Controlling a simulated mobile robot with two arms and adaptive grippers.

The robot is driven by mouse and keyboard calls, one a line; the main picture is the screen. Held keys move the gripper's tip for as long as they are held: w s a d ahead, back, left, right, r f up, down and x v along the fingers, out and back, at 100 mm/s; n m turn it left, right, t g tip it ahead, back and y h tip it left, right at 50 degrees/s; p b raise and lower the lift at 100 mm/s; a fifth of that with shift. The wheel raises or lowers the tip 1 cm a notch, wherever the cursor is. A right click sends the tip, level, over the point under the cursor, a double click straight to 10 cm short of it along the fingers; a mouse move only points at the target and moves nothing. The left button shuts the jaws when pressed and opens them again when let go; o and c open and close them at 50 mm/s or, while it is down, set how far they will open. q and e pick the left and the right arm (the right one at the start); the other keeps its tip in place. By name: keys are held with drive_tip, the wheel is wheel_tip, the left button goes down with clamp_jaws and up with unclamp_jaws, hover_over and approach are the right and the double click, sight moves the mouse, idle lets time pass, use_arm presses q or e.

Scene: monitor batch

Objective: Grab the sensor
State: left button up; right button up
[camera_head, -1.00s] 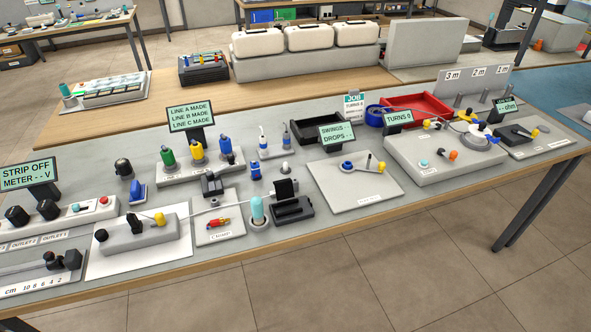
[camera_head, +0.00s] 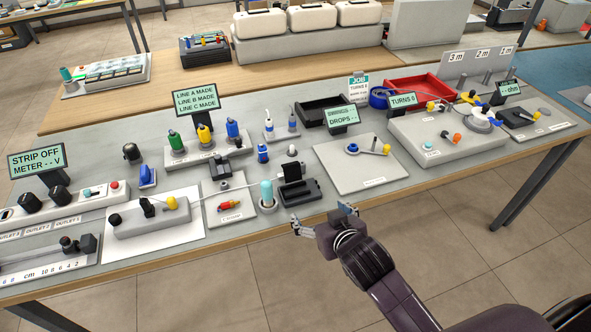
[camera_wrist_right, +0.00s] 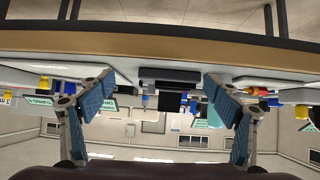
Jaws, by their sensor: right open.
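No object is labelled as the sensor, so I cannot tell for sure which one it is. My right gripper (camera_head: 322,218) is open and empty, just off the front edge of the long table. In the right wrist view its two blue-padded fingers (camera_wrist_right: 160,82) are spread wide. Ahead of it on the table stand a black holder with an upright dark block (camera_head: 296,189) and a teal-topped cylinder (camera_head: 267,191) in a round base. Between the fingers the wrist view shows the black holder (camera_wrist_right: 170,75), upside down. My left gripper is not in view.
The table's wooden front edge (camera_head: 170,263) lies close to my gripper. A red-and-yellow piece (camera_head: 229,205) lies on a small board left of the teal cylinder. A grey plate with a yellow-knobbed crank (camera_head: 362,166) is to the right. Floor in front is clear.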

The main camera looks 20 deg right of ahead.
drive_tip(key=t, duration=0.2)
approach(300, 176)
drive_tip(key=x, duration=0.2)
drive_tip(key=shift+w+d+f, duration=0.1)
drive_tip(key=shift+w, duration=0.15)
drive_tip(key=x, duration=0.5)
drive_tip(key=shift+w+f, duration=0.1)
drive_tip(key=shift+w, duration=0.25)
drive_tip(key=shift+a+p+x, duration=0.2)
drive_tip(key=shift+x, duration=0.75)
drive_tip(key=shift+a+p+x, duration=0.15)
drive_tip(key=shift+x, duration=0.75)
drive_tip(key=shift+a+p+x, duration=0.2)
drive_tip(key=shift+x, duration=0.75)
drive_tip(key=shift+f, duration=0.1)
drive_tip(key=c, duration=1.1)
drive_tip(key=shift+o, duration=0.2)
